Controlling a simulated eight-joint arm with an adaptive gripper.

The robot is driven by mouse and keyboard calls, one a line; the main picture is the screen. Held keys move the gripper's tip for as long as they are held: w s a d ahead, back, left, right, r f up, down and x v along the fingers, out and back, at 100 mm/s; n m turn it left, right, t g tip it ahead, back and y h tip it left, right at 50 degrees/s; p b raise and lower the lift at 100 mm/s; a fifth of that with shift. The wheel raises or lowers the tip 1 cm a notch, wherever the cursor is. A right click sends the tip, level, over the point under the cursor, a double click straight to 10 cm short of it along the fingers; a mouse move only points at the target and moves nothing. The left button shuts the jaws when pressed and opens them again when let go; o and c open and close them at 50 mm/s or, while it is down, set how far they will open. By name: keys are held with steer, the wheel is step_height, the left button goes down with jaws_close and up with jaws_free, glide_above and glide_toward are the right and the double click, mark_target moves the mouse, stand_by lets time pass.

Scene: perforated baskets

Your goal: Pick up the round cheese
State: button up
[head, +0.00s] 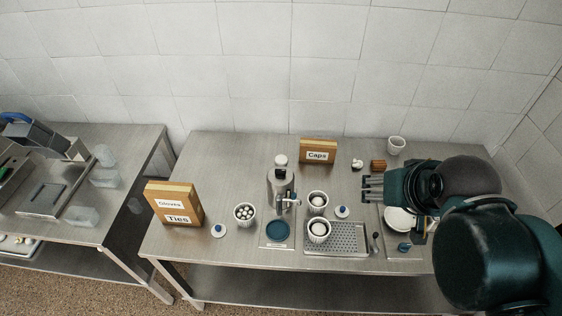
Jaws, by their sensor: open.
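My gripper (371,188) is open and empty, above the right part of the steel table, with its fingers pointing left. A white round piece (398,219) lies below my arm at the table's right and is partly covered by it. It could be the round cheese, but I cannot tell for sure. White ribbed baskets stand left of my gripper: one at the back (317,199), one in front of it on a perforated tray (318,230), and one farther left (245,213) with several small round spots inside. What the baskets hold is too small to tell.
A steel press-like device (280,185) stands mid-table behind a blue disc (277,231). Boxes labelled Caps (318,151) and Gloves/Ties (174,204) stand at the back and left. A white cup (396,145) and a brown block (378,164) are behind my gripper.

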stand_by(0.3)
steer(key=w+a+f+m+g, duration=0.1)
steer(key=w+a+m, duration=0.25)
steer(key=w, duration=0.55)
steer(key=w+a+f+m+g+b, duration=0.15)
steer(key=w+a, duration=0.25)
steer(key=w, duration=0.5)
steer(key=w+a+m+g, duration=0.1)
steer(key=w+a+m, duration=0.25)
steer(key=w, duration=0.45)
steer(key=w+a+f+m+g, duration=0.1)
steer(key=w+a+f+m, duration=0.1)
steer(key=w+a+f, duration=0.3)
steer(key=w+a+f+m+g, duration=0.1)
steer(key=w+a+f+m, duration=0.1)
steer(key=w+a+f, duration=0.4)
steer(key=w+a+f+m+g, duration=0.1)
steer(key=w+a+f, duration=0.4)
steer(key=f, duration=0.8)
steer(key=shift+w+a+f+m+g+b, duration=0.3)
steer(key=shift+w+a+m+b, duration=0.1)
steer(key=shift+w+m, duration=0.3)
steer(key=shift+w+a+f, duration=0.15)
steer(key=shift+a+f, duration=0.1)
steer(key=shift+f, duration=0.25)
